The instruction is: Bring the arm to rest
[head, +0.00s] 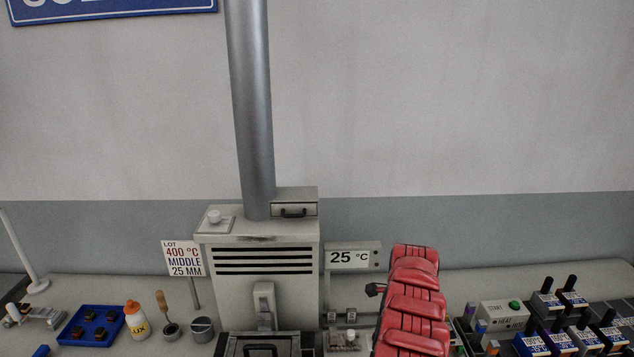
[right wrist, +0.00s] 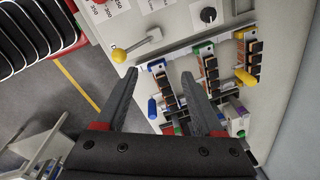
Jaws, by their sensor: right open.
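My right gripper (right wrist: 160,74) shows in the right wrist view. Its two dark fingers are apart with nothing held between them. Beyond the fingers is a pale panel with rows of dark blocks (right wrist: 208,70) and coloured ends; I see no clear contact with it. The right gripper's fingers cannot be made out in the head view. My left gripper is in neither view.
A grey furnace (head: 262,240) with a flue pipe (head: 250,110) stands mid-bench. Left are a blue tray (head: 68,339), a flux bottle (head: 136,322) and a metal cup (head: 202,329). Right are a start box (head: 503,318) and several black-handled blocks (head: 548,298).

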